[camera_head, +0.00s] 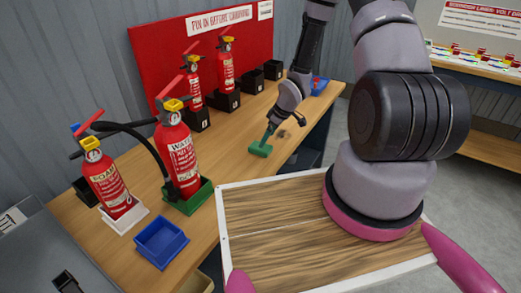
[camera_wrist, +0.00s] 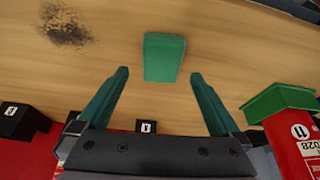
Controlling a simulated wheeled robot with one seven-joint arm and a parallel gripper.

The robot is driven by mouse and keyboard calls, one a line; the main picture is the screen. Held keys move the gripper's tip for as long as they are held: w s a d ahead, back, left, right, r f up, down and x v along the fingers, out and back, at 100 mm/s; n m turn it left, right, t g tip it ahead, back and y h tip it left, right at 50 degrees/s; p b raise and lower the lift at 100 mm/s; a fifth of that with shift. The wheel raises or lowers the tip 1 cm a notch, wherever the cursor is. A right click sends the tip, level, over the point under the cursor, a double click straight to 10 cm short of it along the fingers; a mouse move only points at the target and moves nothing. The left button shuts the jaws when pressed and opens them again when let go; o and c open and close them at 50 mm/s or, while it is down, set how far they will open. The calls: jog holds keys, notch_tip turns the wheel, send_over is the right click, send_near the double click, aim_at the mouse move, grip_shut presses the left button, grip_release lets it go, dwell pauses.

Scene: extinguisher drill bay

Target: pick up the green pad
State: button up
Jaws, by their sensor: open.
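The green pad (camera_head: 260,150) lies on the wooden bench in front of my gripper (camera_head: 268,137). In the wrist view the pad (camera_wrist: 163,58) is a small green block in the upper middle. My gripper (camera_wrist: 160,76) has two green fingers spread apart, with nothing between them. The pad appears just beyond the fingertips, centred between them. I cannot tell the exact height of the fingers above the bench.
A dark scorch-like mark (camera_wrist: 66,25) is on the bench beside the pad. A water extinguisher (camera_head: 178,158) stands in a green tray (camera_head: 204,195). A foam extinguisher (camera_head: 105,180) stands in a white tray (camera_head: 130,221). A blue tray (camera_head: 161,243) sits at the near edge.

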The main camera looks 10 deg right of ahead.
jog(key=x, duration=0.6)
jog(key=shift+a+r, duration=0.1)
jog(key=shift+a, duration=0.1)
jog(key=c, duration=1.2)
notch_tip(320, 180, up, 10)
jog(key=shift+r, duration=0.1)
jog(key=shift+c, duration=0.2)
